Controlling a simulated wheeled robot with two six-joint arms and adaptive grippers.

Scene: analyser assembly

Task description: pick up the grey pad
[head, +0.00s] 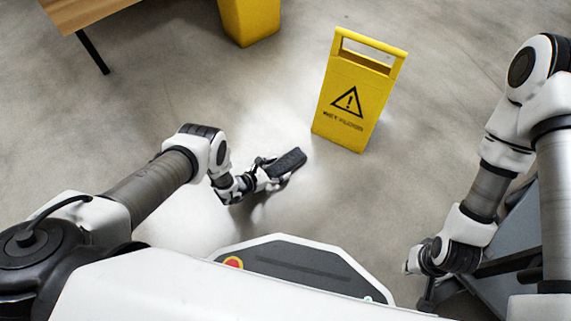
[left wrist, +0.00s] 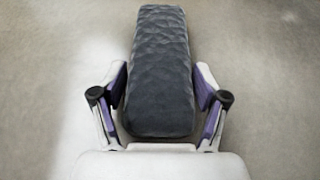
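The grey pad (head: 289,162) is a dark, long block with a quilted surface. In the left wrist view the pad (left wrist: 160,70) lies lengthwise between the two fingers, its near end close to the palm. My left gripper (head: 272,172) is shut on the pad, with the purple finger faces (left wrist: 160,88) against its two long sides. I cannot tell whether the pad touches the floor. My right gripper (head: 426,298) hangs at the lower right, far from the pad, and its fingers are too hidden to judge.
A yellow warning sign (head: 352,98) stands on the floor just beyond and right of the pad. A yellow bin (head: 250,18) and a wooden table (head: 82,10) are at the back left. A grey panel-like object (head: 515,240) is behind my right arm. The floor around the pad is clear.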

